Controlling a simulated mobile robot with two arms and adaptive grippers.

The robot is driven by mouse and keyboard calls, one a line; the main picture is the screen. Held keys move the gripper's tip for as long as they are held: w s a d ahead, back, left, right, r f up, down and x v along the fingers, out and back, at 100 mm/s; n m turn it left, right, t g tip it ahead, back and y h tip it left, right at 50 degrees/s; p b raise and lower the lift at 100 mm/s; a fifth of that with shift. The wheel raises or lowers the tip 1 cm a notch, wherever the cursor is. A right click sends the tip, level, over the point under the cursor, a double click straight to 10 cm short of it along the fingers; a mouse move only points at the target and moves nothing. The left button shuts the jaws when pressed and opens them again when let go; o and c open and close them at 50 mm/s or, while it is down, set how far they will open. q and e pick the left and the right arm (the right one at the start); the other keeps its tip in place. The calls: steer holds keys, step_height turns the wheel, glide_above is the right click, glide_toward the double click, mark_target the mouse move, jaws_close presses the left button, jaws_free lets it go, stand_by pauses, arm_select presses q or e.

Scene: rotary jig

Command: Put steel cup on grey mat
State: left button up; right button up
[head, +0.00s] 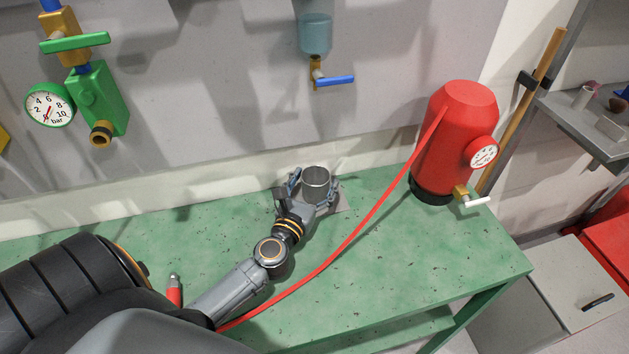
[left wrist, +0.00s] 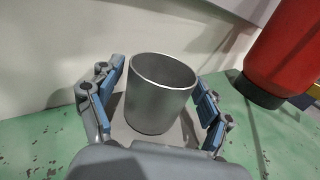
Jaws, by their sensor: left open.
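The steel cup (head: 316,183) stands upright at the back of the green bench, on or over the grey mat (head: 344,199), which is mostly hidden by the cup and gripper. My left gripper (head: 309,190) is open with its fingers on either side of the cup. In the left wrist view the cup (left wrist: 158,93) sits between the spread blue-padded fingers (left wrist: 160,100), with a gap visible at the right finger. Part of the grey mat (left wrist: 120,130) shows beneath the cup. My right gripper is not in view.
A red tank (head: 452,140) with a gauge stands on the bench to the right; its red hose (head: 345,237) runs across the bench beside my left arm. A valve with a blue handle (head: 334,80) hangs above the cup. The right bench top (head: 450,250) is clear.

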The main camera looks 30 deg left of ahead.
arm_select(q)
steer(key=shift+r, duration=0.15)
steer(key=shift+s, duration=0.25)
steer(key=b+v, duration=0.3)
steer(key=v, duration=0.7)
steer(key=shift+s+d, duration=0.1)
steer(key=shift+s, duration=0.25)
steer(key=shift+s+d+b, duration=0.1)
steer(key=shift+s+b, duration=0.2)
steer(key=shift+s, duration=0.1)
